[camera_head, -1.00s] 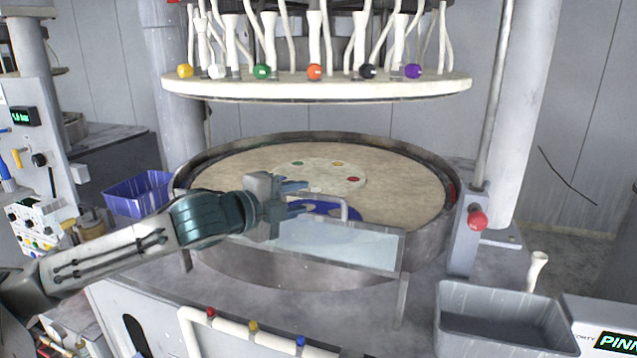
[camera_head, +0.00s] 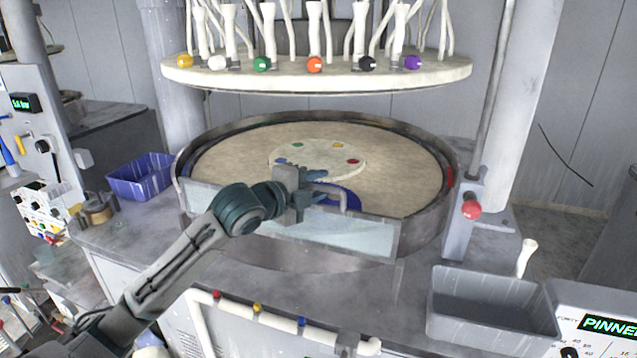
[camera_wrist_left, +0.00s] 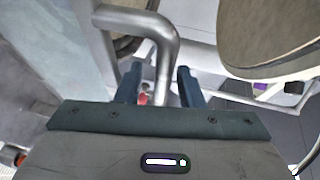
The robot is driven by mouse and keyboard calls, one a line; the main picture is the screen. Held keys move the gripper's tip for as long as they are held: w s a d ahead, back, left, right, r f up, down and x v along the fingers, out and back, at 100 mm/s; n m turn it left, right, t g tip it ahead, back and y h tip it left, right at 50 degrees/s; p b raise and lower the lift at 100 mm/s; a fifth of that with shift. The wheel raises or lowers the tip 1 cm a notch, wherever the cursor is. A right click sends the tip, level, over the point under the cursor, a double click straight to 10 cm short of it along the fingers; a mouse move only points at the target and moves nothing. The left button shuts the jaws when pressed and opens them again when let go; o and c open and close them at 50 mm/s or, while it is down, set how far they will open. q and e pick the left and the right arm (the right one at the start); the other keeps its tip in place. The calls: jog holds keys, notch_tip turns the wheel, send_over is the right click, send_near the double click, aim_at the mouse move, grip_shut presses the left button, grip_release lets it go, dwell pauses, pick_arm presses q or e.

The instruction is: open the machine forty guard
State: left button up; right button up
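In the left wrist view, the handle (camera_wrist_left: 162,32) bends and one leg runs down into the gap between the fingers of the left gripper (camera_wrist_left: 159,82). Both fingers look clear of it, though depth is hard to judge. My forearm and wrist cover part of the panel's left side. My right gripper is not in view.
A pale head plate (camera_head: 318,75) with coloured knobs hangs above the round platen (camera_head: 410,185). A red knob (camera_head: 471,207) is on the right post. A grey bin (camera_head: 490,310) stands front right, a blue bin (camera_head: 140,178) at left. A pipe rail (camera_head: 275,320) runs along the front.

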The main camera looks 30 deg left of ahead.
pick_arm(q)
jog(key=shift+w+d+f, duration=0.1)
jog(key=shift+w, duration=0.25)
grip_shut()
